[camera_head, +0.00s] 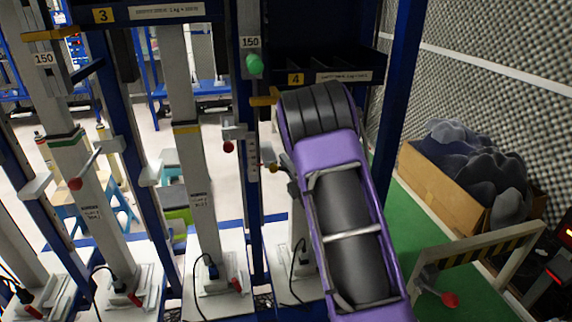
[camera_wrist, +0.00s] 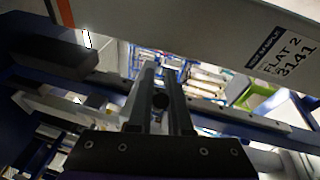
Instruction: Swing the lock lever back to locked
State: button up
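Several lock levers with round knobs stand along the row of upright posts. One red-knobbed lever (camera_head: 228,147) is on the middle post, and another red-knobbed lever (camera_head: 75,184) is at the left. A lever with a small orange-brown knob (camera_head: 272,167) is right beside my gripper (camera_head: 288,180), which is mostly hidden by my purple arm. In the wrist view my gripper (camera_wrist: 160,75) shows two dark, nearly parallel fingers with a narrow gap. A dark round knob (camera_wrist: 160,101) appears between them; whether they touch it is unclear. Which lever is the task's is not marked.
A green knob (camera_head: 254,65) is higher on the post. A cardboard box (camera_head: 440,180) of dark foam stands at the right by the foam wall (camera_head: 490,80). A pale post with a label (camera_wrist: 285,52) crosses close above my gripper.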

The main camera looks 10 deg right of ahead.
grip_shut()
dwell(0.9)
